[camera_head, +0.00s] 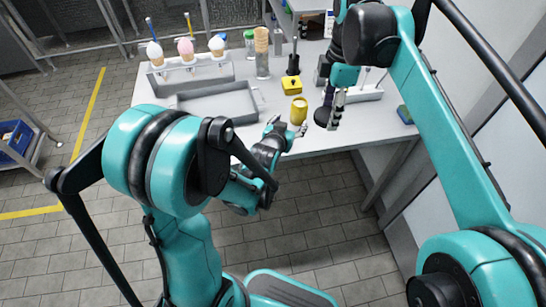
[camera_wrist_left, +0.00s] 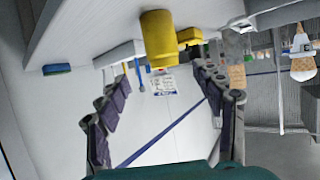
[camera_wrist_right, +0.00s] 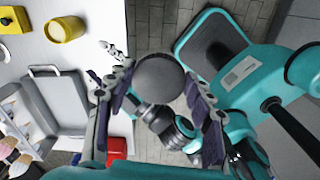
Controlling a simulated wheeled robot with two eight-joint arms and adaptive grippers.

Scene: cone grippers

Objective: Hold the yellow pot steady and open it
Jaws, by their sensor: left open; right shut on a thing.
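The yellow pot (camera_head: 298,110) stands upright near the table's front edge. In the right wrist view the pot (camera_wrist_right: 65,29) shows a pale yellow round top with a rim. My left gripper (camera_head: 286,130) is open at the table edge, just in front of the pot. In the left wrist view the pot (camera_wrist_left: 157,38) is beyond the spread fingers, not between them. My right gripper (camera_head: 334,106) is to the right of the pot, shut on a dark round, lid-like thing (camera_wrist_right: 160,75). This dark disc also shows in the head view (camera_head: 322,118), apart from the pot.
A yellow box with a dark knob (camera_head: 291,87) is behind the pot. A grey tray (camera_head: 217,119) lies to the left, with an ice-cream cone rack (camera_head: 190,86) behind it. Stacked cones (camera_head: 262,50) stand farther back. A blue-green item (camera_head: 405,114) lies at the right edge.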

